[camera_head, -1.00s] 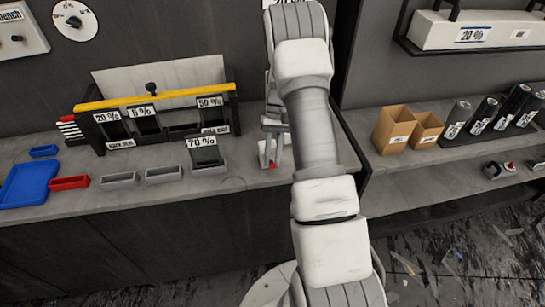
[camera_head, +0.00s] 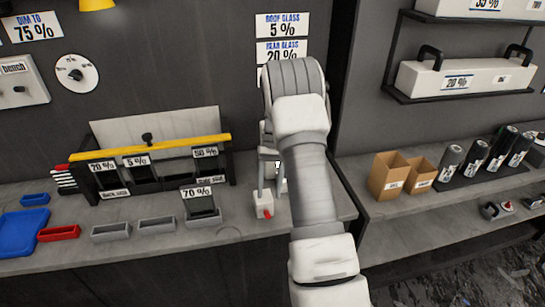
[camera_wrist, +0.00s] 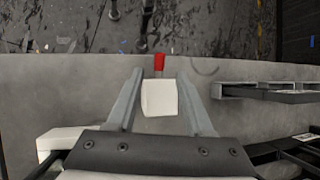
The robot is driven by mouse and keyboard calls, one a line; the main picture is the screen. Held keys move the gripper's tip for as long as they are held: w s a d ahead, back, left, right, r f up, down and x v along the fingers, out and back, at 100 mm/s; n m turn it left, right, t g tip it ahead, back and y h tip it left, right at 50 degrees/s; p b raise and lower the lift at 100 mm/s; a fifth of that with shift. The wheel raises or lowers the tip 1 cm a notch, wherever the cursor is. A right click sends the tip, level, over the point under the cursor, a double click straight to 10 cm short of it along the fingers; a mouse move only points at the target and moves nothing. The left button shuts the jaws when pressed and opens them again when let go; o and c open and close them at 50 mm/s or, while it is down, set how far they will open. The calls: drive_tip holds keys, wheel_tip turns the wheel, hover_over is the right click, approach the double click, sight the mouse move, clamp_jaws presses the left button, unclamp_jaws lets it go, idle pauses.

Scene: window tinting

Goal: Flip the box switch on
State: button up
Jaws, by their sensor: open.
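A small white box with a red lever (camera_head: 263,203) stands on the grey bench, near its front edge and left of my arm. In the wrist view the white box (camera_wrist: 159,98) shows between my fingers, its red lever (camera_wrist: 159,63) sticking out toward the bench edge. My gripper (camera_wrist: 159,76) is open, with a finger on each side of the box and gaps visible on both sides. In the head view my gripper (camera_head: 270,184) is just behind and above the box, partly covered by my arm. I cannot tell the exact height of the fingertips over the box.
A dark rack with a yellow bar (camera_head: 150,151) and grey bins (camera_head: 157,225) stand to the left on the bench. A blue tray (camera_head: 22,232) is farther left. Cardboard boxes (camera_head: 388,177) and dark rolls (camera_head: 474,157) stand on the right shelf.

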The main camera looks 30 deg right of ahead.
drive_tip(key=v, duration=1.1)
drive_tip(key=shift+w+r, duration=0.15)
drive_tip(key=shift+r, duration=0.15)
drive_tip(key=s+a+r+n+t+h, duration=0.1)
drive_tip(key=s+a+r+t, duration=0.1)
drive_tip(key=s+a+r, duration=0.45)
drive_tip(key=s+a+r+t+h, duration=0.2)
drive_tip(key=a+r, duration=0.2)
drive_tip(key=r, duration=0.5)
drive_tip(key=s+a+n+t, duration=0.1)
drive_tip(key=s+a+t, duration=0.2)
drive_tip(key=s, duration=0.6)
drive_tip(key=s+a+f+n+t+h, duration=0.1)
drive_tip(key=s+a+t, duration=0.2)
drive_tip(key=s, duration=0.6)
drive_tip(key=shift+s+a+f+n, duration=0.25)
drive_tip(key=shift+s+a+n, duration=0.1)
drive_tip(key=shift+a, duration=0.8)
